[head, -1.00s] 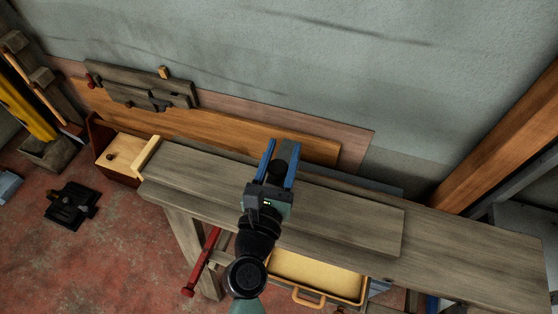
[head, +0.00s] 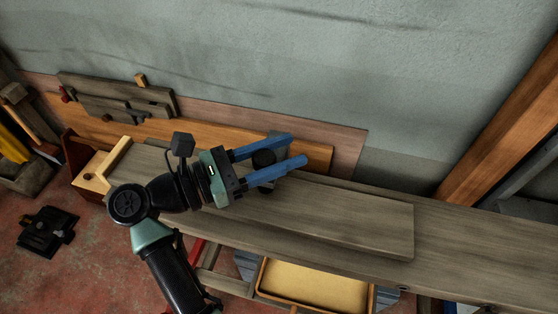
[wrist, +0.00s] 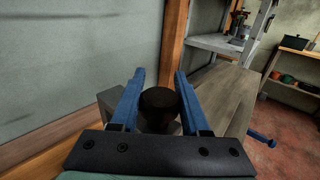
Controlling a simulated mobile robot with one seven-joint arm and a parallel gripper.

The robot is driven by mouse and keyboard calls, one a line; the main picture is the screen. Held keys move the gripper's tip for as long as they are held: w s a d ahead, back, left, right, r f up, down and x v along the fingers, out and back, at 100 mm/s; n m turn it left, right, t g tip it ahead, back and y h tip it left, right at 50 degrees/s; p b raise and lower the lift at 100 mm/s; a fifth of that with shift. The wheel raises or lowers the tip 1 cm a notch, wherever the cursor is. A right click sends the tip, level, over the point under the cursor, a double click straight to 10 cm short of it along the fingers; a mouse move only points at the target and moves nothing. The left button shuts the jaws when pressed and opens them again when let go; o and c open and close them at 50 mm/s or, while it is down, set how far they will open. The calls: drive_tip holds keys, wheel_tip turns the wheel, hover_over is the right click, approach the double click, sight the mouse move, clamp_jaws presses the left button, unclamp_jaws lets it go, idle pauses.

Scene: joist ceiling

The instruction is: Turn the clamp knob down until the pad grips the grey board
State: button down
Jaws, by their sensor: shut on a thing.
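The clamp's dark round knob (head: 263,158) is between the two blue fingers of my gripper (head: 296,150), which is shut on it. In the wrist view the knob (wrist: 158,105) fills the gap between the fingers (wrist: 160,75). Part of the grey clamp body (head: 278,139) shows behind the far finger. A dark part of the clamp shows below the near finger. The grey board (head: 350,215) lies flat on the bench, under and to the right of the gripper. The pad and its contact with the board are hidden by my gripper.
The wooden bench (head: 460,255) runs along the wall. A wooden box (head: 92,175) is at its left end, and an open yellow drawer (head: 315,288) is below its front. Boards lean on the wall behind. A timber post (head: 505,125) stands at right.

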drive_tip(key=m+g+b, duration=0.1)
drive_tip(key=b, duration=0.1)
drive_tip(key=m+g+b, duration=0.1)
drive_tip(key=g, duration=0.1)
drive_tip(key=m+g+h+b, duration=0.1)
drive_tip(key=b, duration=0.1)
drive_tip(key=shift+s+f+g+b, duration=0.3)
drive_tip(key=shift+s+f, duration=0.05)
drive_tip(key=shift+s, duration=0.05)
drive_tip(key=g+b, duration=0.1)
drive_tip(key=m+g+b, duration=0.1)
drive_tip(key=b, duration=0.1)
drive_tip(key=shift+s+d+r+m+g, duration=0.15)
drive_tip(key=shift+s+r+m+g, duration=0.05)
drive_tip(key=shift+s+m+g, duration=0.1)
drive_tip(key=shift+r+g, duration=0.1)
drive_tip(key=shift+g, duration=0.2)
drive_tip(key=shift+c, duration=1.9)
unclamp_jaws()
drive_tip(key=a+b, duration=0.1)
drive_tip(key=a, duration=0.6)
drive_tip(key=a+b, duration=0.1)
drive_tip(key=a, duration=0.2)
drive_tip(key=shift+w+a+b, duration=0.3)
drive_tip(key=shift+a, duration=0.05)
drive_tip(key=shift+a+b, duration=0.4)
drive_tip(key=shift+a, duration=0.7)
